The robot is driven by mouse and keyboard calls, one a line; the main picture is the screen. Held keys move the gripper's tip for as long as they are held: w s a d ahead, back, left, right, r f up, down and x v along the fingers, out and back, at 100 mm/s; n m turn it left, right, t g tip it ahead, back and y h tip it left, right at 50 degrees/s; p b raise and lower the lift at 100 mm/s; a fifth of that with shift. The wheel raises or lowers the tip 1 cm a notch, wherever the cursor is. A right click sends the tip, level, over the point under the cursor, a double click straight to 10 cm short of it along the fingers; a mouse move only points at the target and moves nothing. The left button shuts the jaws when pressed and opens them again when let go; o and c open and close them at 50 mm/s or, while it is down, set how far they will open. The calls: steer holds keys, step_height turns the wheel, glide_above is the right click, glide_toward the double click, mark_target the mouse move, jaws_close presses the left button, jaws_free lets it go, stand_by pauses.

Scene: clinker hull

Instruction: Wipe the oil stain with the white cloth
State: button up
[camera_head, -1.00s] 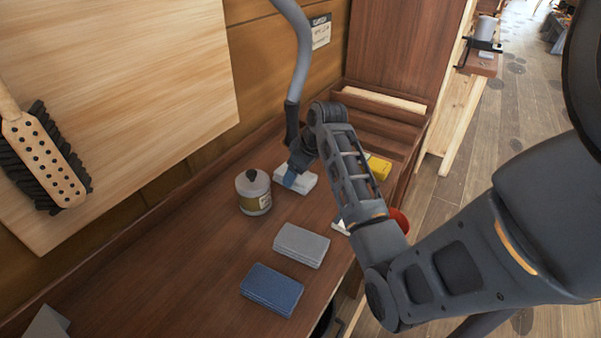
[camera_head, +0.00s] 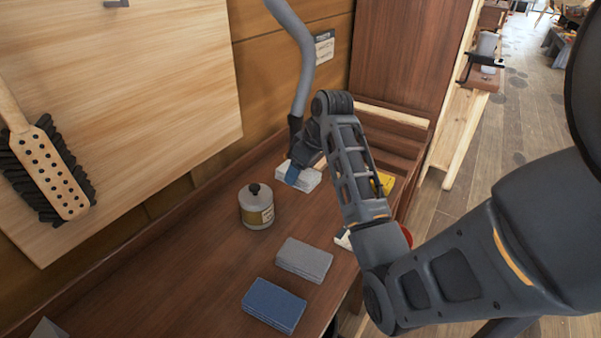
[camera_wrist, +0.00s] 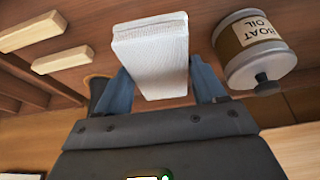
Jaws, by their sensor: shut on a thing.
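The white cloth (camera_head: 308,181), a folded pad, is held between the blue fingers of my gripper (camera_head: 293,174) at the far part of the brown bench top. The wrist view shows the white cloth (camera_wrist: 152,58) between the two fingers of my gripper (camera_wrist: 160,82). I cannot tell whether the cloth touches the bench top. No oil stain is clearly visible in either view; my arm and the cloth hide part of the bench.
A boat oil can (camera_head: 256,207) stands just left of the cloth, also in the wrist view (camera_wrist: 252,52). A grey pad (camera_head: 304,260) and a blue pad (camera_head: 274,305) lie nearer. A yellow item (camera_head: 386,183) is partly behind my arm. A brush (camera_head: 48,170) hangs on the left board.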

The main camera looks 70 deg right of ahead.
steer(key=shift+r, duration=0.1)
steer(key=shift+r, duration=1.4)
steer(key=shift+s, duration=0.15)
